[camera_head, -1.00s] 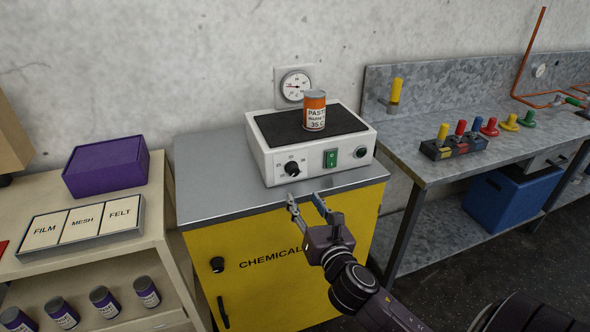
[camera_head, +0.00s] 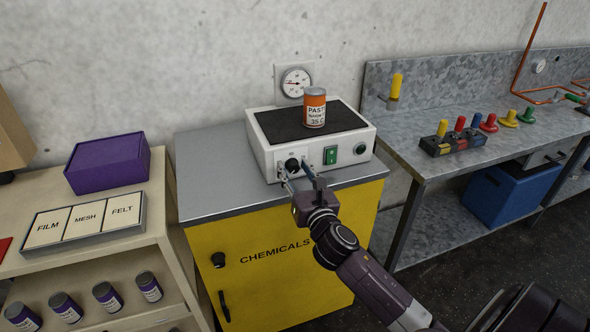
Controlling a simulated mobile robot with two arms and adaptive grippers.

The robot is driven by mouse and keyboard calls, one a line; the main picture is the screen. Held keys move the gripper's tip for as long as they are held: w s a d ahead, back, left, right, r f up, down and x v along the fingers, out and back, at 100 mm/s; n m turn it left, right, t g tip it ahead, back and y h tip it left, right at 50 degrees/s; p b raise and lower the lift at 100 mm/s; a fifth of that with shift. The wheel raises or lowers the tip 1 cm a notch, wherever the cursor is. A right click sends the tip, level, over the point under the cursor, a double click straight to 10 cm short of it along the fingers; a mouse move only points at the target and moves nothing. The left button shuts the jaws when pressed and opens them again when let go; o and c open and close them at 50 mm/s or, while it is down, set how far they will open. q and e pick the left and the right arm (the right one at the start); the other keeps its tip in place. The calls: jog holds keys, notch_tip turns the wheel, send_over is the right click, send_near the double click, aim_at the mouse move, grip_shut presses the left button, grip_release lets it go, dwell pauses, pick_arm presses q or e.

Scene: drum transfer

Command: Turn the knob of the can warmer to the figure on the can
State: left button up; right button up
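The can warmer (camera_head: 352,170) is a white box with a black top, standing on the grey top of the yellow cabinet. An orange and white can (camera_head: 315,109) stands upright on it, with a label that reads PASTE and 35 C. The black knob (camera_head: 292,164) is on the warmer's front, left of the green switch (camera_head: 330,156). My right gripper (camera_head: 295,174) is open at the front panel, one finger on each side of the knob and slightly below it. I cannot tell whether the fingers touch it. The fingers hide most of the dial figures. My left gripper is not in view.
A round dial gauge (camera_head: 296,82) hangs on the wall behind the warmer. A shelf with a purple box (camera_head: 108,163) stands at left. A metal bench (camera_head: 425,165) with coloured pegs stands at right. The cabinet top (camera_head: 215,185) is clear left of the warmer.

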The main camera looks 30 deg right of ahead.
grip_shut()
jog(key=shift+m, duration=0.3)
